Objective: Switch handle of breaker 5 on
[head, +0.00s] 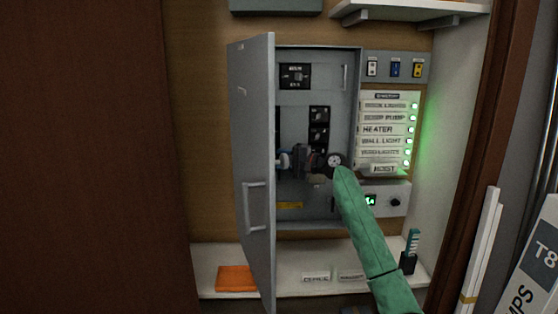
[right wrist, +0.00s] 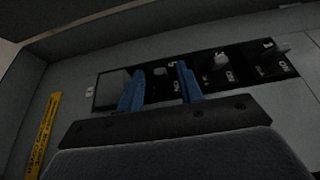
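The grey breaker cabinet (head: 345,205) stands open in the head view, with a row of black breakers (head: 320,116) inside. My right gripper (head: 285,161) is inside the cabinet at the lower breakers, hiding some of them. In the right wrist view the same gripper (right wrist: 160,88) has its two blue fingers apart. A breaker with a small light handle (right wrist: 160,72) shows between and beyond the fingers; I cannot tell whether they touch it. Other breakers have pale handles (right wrist: 219,61) to the right. The breaker numbers are too dark to read surely, so I cannot pick out breaker 5. My left gripper is out of view.
The cabinet door (head: 252,130) is swung open on the left, close to the gripper. A label panel (head: 385,118) with green lamps is at the right. A shelf (head: 215,262) below holds an orange item (head: 236,279). A yellow label (right wrist: 42,135) is inside the cabinet.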

